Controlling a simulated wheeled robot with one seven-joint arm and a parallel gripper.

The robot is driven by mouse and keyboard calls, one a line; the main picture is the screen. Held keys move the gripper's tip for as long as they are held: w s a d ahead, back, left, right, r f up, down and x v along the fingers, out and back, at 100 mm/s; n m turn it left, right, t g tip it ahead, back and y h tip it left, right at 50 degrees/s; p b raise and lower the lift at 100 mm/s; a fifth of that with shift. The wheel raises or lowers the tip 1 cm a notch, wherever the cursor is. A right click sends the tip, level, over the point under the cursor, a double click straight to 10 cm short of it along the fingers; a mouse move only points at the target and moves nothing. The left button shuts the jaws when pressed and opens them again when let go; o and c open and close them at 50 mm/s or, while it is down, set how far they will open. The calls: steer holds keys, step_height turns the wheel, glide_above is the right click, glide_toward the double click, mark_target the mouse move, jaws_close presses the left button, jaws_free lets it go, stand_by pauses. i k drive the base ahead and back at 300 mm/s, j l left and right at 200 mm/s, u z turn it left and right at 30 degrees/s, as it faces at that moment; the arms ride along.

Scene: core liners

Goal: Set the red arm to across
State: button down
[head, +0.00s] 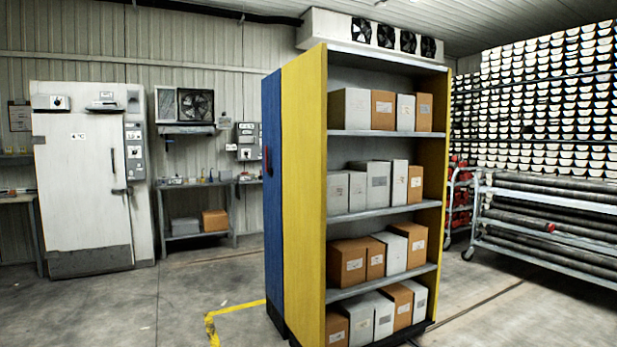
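A small dark red handle-like part (268,160) shows on the blue side panel (272,220) at the left of the shelf unit. It looks upright and thin, and it is seen nearly edge-on beside the yellow panel (305,200). I cannot tell for sure that it is the red arm, and its exact setting is too small to read. My gripper is not in view.
The tall shelf unit (383,133) holds white and brown boxes and stands in the middle. A white cold-room door (80,190) and a bench (195,183) stand at the back left. A pipe rack (560,193) stands at the right. The left floor (180,290) is clear.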

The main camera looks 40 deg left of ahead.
mark_target(267, 170)
steer(key=u, duration=2.15)
steer(key=i, duration=5.55)
steer(key=z, duration=0.5)
steer(key=k+j, duration=0.05)
